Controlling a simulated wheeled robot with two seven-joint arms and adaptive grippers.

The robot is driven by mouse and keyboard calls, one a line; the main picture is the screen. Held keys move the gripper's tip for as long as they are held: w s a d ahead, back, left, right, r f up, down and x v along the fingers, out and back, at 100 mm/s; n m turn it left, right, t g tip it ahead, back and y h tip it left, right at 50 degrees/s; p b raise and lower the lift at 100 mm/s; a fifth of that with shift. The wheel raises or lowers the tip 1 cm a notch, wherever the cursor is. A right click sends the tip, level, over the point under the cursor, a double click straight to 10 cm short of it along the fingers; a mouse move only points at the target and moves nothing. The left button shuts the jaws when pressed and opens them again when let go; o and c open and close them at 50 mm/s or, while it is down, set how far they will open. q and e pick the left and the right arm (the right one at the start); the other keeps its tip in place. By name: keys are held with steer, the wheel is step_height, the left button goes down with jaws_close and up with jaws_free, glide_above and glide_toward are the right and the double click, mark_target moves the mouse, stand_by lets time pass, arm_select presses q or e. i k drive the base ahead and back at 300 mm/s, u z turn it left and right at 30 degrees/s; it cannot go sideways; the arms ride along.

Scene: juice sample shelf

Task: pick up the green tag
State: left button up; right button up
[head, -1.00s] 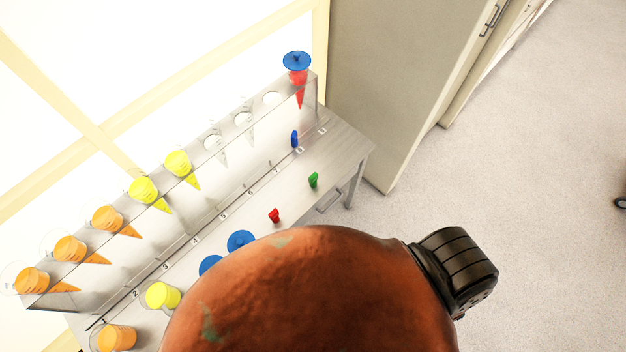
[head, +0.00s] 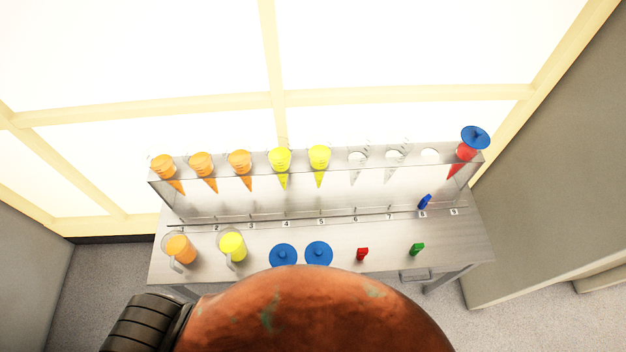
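The green tag (head: 417,249) lies on the metal bench top (head: 455,246), toward its right front part in the head view. It is small and stands apart from other things. A red tag (head: 362,254) lies to its left, and a blue tag (head: 424,202) is behind it near the number 8 mark. Neither of my grippers shows in the head view. A large rusty-orange rounded shape with a black ribbed part covers the bottom middle of the picture and hides what is below it.
A clear rack (head: 330,186) along the back holds orange and yellow cones, and a red cone with a blue lid (head: 475,137) at the right end. Orange (head: 180,248) and yellow (head: 232,246) jugs and two blue discs (head: 318,253) stand on the bench. A grey cabinet (head: 570,170) is at right.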

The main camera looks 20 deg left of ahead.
mark_target(416, 248)
steer(key=u, duration=2.2)
steer(key=k, duration=1.25)
steer(key=z, duration=1.1)
steer(key=i, duration=0.5)
